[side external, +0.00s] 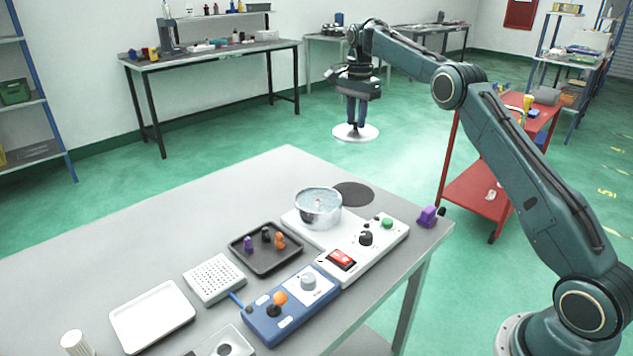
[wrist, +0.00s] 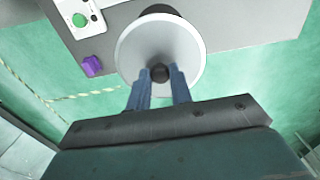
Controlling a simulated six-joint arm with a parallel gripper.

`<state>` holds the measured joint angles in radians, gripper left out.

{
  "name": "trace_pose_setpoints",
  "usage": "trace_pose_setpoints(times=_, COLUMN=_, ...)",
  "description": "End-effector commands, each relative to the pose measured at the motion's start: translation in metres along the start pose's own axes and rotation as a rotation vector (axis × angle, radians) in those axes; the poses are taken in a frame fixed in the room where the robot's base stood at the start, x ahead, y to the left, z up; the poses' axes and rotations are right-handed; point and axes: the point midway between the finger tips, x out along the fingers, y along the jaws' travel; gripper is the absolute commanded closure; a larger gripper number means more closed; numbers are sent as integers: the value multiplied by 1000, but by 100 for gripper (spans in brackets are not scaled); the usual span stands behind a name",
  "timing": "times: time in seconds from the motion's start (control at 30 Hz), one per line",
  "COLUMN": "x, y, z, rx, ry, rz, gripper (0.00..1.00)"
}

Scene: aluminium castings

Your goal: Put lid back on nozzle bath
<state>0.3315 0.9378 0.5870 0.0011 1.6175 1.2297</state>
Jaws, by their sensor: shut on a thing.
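My gripper (side external: 356,121) has its blue fingers shut on the black knob (wrist: 159,73) of a pale round lid (side external: 347,134). The lid hangs level in the air, beyond the far edge of the table in the side view. In the wrist view the lid (wrist: 135,50) spreads out ahead of the fingers. The nozzle bath (side external: 318,209) is a round, shiny, open pot on a white control unit (side external: 384,242) on the table. The lid is well apart from the bath and higher than it. The bath does not show in the wrist view.
A dark round pad (side external: 353,194) lies bare beside the bath. A purple part (side external: 428,216) sits near the table corner. A black tray (side external: 266,263) with small nozzles, a blue control box (side external: 291,305) and a white tray (side external: 152,317) stand nearer. The table's far left is clear.

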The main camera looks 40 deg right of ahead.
Motion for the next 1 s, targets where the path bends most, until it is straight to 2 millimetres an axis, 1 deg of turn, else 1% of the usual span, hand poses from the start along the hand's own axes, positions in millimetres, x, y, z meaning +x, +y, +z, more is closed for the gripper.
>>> trace_pose_setpoints(times=0.17, x=3, y=-2, z=12, rx=-53, ry=0, rz=-1, gripper=100)
trace_pose_setpoints(times=0.27, x=7, y=-3, z=25, rx=-110, ry=0, rz=0, gripper=100)
trace_pose_setpoints(times=0.37, x=12, y=-4, z=41, rx=-185, ry=0, rz=0, gripper=100)
trace_pose_setpoints(times=0.57, x=25, y=-2, z=80, rx=-366, ry=0, rz=1, gripper=100)
trace_pose_setpoints(times=0.8, x=41, y=9, z=126, rx=-585, ry=0, rz=1, gripper=100)
trace_pose_setpoints(times=0.9, x=47, y=14, z=141, rx=-660, ry=0, rz=1, gripper=100)
trace_pose_setpoints(times=1.0, x=51, y=19, z=152, rx=-716, ry=0, rz=1, gripper=100)
